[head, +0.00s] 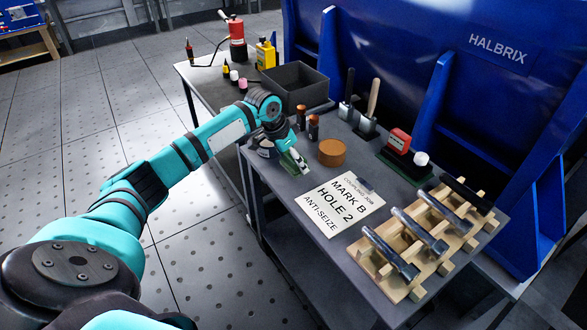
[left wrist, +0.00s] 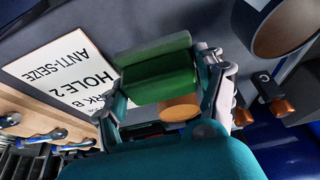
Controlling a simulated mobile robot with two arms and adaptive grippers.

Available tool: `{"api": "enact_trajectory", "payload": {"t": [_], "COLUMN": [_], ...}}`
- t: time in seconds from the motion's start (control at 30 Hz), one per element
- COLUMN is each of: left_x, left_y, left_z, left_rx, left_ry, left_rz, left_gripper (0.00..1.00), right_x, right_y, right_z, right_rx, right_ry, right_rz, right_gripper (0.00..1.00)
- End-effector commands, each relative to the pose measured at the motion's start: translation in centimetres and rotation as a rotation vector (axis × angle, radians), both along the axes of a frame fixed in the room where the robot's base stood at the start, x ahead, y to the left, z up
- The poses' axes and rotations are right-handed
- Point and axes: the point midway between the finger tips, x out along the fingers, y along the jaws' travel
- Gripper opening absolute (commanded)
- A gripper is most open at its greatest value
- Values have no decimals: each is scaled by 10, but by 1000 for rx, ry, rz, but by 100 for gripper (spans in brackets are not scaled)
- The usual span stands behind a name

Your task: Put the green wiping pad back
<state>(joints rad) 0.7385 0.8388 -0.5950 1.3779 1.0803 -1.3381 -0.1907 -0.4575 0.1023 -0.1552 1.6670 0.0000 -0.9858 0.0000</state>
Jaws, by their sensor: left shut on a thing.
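My left gripper (head: 298,166) is shut on the green wiping pad (head: 289,163), above the near left part of the grey workbench (head: 285,205). In the left wrist view the pad (left wrist: 160,74) sits between the two fingers, with a lighter green top part and a darker green lower part. I cannot tell whether the pad touches the bench. A round brown-orange block (head: 332,152) stands just right of the gripper. My right gripper is not in view.
A white card (head: 340,204) lies right of the gripper. A wooden rack (head: 408,275) holds several metal tools. Small brown-capped bottles (head: 313,127), a dark open bin (head: 292,84) and a red block (head: 399,140) on a green base stand behind. A blue machine (head: 400,50) walls the back.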

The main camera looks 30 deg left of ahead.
Motion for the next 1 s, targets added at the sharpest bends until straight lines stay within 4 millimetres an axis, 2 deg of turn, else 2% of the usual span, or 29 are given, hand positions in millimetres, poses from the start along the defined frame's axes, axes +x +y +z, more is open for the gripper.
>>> {"api": "enact_trajectory", "payload": {"t": [0.3, 0.63, 0.67, 0.7, 0.83, 1.0], "left_x": [-1, -1, -1, -1, -1, -1], "left_y": [2, 2, 2, 2, 2, 2], "left_z": [-35, -36, -37, -37, -36, -36], "left_rx": [0, 0, 0, 1, 1, 1], "left_ry": [1, 1, 1, 1, 1, 1], "left_rz": [1, 0, 0, 0, 0, 0], "left_gripper": [41, 41, 74, 79, 95, 95], "right_x": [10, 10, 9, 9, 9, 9], "right_y": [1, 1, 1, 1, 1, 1], "right_z": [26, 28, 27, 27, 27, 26], "right_rx": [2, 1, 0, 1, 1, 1], "right_ry": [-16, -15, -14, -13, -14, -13], "right_rz": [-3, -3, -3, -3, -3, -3], "right_gripper": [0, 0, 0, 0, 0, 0]}}
